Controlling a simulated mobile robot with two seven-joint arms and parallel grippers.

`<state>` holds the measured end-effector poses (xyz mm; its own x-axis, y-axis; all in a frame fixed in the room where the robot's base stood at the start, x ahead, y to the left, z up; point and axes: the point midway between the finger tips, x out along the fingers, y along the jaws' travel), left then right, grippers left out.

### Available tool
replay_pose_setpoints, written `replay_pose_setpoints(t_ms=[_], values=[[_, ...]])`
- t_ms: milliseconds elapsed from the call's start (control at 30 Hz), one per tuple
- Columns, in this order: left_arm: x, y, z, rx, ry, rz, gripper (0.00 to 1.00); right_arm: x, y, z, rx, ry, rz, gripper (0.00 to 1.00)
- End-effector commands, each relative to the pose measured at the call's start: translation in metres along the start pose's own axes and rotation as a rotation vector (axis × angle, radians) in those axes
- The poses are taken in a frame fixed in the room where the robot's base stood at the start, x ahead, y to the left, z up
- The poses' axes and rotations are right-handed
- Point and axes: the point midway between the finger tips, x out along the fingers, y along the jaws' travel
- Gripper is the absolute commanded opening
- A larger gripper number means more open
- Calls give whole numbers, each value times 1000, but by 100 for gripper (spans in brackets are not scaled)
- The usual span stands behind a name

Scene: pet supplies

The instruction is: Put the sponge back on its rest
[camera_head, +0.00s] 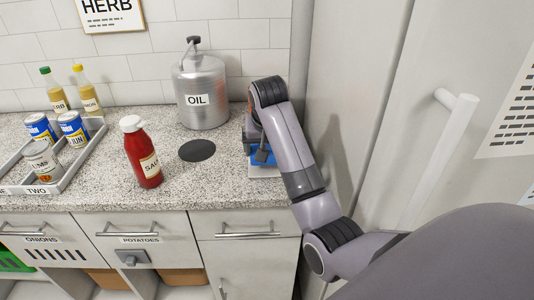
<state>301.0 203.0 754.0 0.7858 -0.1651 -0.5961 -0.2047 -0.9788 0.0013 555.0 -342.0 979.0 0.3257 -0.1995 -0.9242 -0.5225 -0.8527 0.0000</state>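A blue thing (264,162), which looks like the sponge, shows at the right end of the speckled counter, mostly hidden by my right arm. A pale flat piece (262,172), possibly its rest, shows below and around the blue. My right gripper (262,154) points down at the blue thing. Its fingers are small, dark and partly hidden, so I cannot tell whether they are open, shut or touching it. My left gripper is not in view.
A red sauce bottle (143,158) stands left of a dark round disc (197,150). The oil can (202,92) stands behind. A divided tray (73,172) with cans is at left. A tall cabinet (352,90) closes off the right side.

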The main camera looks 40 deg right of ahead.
Motion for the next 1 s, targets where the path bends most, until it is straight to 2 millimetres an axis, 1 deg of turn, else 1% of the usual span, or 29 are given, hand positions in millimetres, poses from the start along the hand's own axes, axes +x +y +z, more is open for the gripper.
replay_pose_setpoints(t_ms=[33, 167, 567, 600, 867, 967, 1000], values=[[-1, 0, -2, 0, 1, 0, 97, 8, 0, 4, -1, -4, 1, 65], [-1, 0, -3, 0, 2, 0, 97, 20, 0, 9, -1, -2, 0, 65], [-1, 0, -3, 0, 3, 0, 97, 24, 0, 10, -1, 0, 0, 65], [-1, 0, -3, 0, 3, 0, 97, 24, 0, 10, 0, 1, 0, 100], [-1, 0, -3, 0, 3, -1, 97, 22, 0, 9, 0, 1, 0, 100], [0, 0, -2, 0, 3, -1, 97, 16, 0, 8, 0, 2, -1, 100], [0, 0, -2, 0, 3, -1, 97, 11, 0, 8, 0, 4, -1, 100]])
